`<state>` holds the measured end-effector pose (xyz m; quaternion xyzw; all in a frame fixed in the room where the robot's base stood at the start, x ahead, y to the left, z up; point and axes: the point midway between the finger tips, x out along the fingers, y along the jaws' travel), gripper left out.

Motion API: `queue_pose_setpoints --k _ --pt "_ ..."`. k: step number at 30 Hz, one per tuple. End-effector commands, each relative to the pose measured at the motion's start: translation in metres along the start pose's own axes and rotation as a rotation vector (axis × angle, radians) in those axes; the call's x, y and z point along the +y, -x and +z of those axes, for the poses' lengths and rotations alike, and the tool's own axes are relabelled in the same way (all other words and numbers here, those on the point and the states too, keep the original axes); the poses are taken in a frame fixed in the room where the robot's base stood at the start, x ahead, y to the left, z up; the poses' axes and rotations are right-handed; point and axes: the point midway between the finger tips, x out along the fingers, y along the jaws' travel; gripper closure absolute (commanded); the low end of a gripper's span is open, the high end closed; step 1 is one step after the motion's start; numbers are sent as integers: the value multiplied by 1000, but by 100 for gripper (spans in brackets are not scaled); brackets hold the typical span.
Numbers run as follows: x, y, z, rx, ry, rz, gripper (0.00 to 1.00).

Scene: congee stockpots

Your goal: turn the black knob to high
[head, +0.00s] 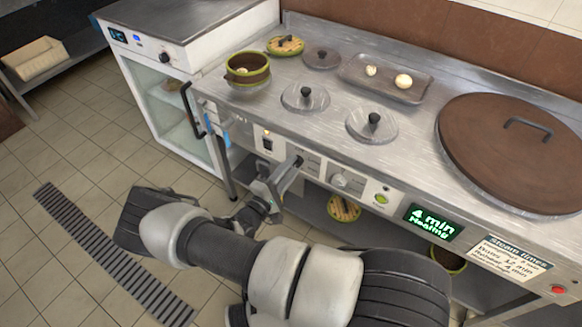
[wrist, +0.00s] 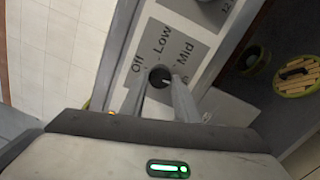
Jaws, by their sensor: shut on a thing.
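The black knob (wrist: 160,75) is on the front control panel, beside a grey label plate reading Off, Low and Mid in the wrist view. The knob shows as a small dark shape at the fingertips in the head view (head: 299,161). My gripper (wrist: 162,78) has one finger on each side of the knob and is shut on it. A short pale mark shows on the knob, but I cannot tell its setting. In the head view my gripper (head: 291,166) reaches the panel from the front.
A silver knob (head: 340,180), a green button (head: 381,199) and a display (head: 432,222) reading "4 min Heating" are farther right on the panel. A large brown lid (head: 510,165) and small lids cover the top. A white cabinet (head: 190,45) stands left. Floor in front is open.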

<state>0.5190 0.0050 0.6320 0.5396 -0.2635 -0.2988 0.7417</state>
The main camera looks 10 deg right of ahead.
Motion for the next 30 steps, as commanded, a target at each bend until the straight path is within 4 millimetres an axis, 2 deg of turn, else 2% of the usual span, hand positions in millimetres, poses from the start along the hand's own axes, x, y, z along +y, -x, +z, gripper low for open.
queue_pose_setpoints --k 9,23,24,27,30 --pt "0 1 -1 -4 -93 -6 94" --pt "0 1 -1 -5 -106 -7 94" --pt "0 1 -1 -5 -106 -7 68" --pt "0 1 -1 -5 -105 -6 53" --pt "0 0 -1 -5 -105 -6 53"
